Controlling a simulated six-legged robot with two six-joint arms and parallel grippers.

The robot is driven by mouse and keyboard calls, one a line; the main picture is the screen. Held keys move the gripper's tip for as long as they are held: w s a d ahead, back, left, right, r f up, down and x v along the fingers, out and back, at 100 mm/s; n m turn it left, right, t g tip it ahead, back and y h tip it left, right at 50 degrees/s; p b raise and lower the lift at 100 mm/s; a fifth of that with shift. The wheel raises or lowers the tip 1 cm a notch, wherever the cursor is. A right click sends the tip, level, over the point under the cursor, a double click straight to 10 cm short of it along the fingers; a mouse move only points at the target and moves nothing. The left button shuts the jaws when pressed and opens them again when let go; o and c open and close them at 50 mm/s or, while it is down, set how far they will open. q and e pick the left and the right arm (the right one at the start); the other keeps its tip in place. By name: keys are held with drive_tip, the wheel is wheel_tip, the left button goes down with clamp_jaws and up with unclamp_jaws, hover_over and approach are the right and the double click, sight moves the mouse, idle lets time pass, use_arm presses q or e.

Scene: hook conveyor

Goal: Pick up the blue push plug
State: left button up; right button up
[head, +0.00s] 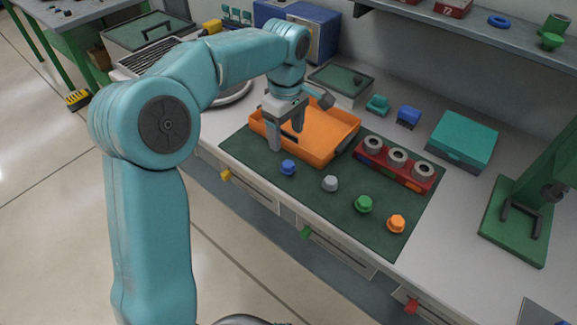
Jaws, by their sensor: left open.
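The blue push plug (288,167) stands on the dark green mat (378,226) near its front edge, left of the other plugs. My left gripper (286,144) is open, pointing down above the left end of the orange tray and just behind the blue plug. Its fingers look empty and apart from the plug. My right gripper is not in view.
A grey plug (330,183), a green plug (364,204) and an orange plug (396,223) stand in a row to the right. The orange tray (335,140) lies behind them, beside a red block with grey rings (397,165). A green stand (520,225) is at the right.

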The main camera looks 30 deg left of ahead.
use_arm(q)
hover_over(287, 163)
drive_tip(key=f, duration=0.4)
drive_tip(key=shift+w+a+f, duration=0.15)
drive_tip(key=shift+w+f, duration=0.15)
drive_tip(key=shift+f, duration=0.1)
drive_tip(key=shift+s+f, duration=0.1)
drive_tip(key=shift+s, duration=0.1)
drive_tip(key=f, duration=0.4)
drive_tip(key=shift+d+f, duration=0.2)
drive_tip(key=shift+f, duration=0.15)
drive_tip(key=shift+s+f, duration=0.15)
drive_tip(key=shift+f, duration=0.2)
drive_tip(key=c, duration=1.1)
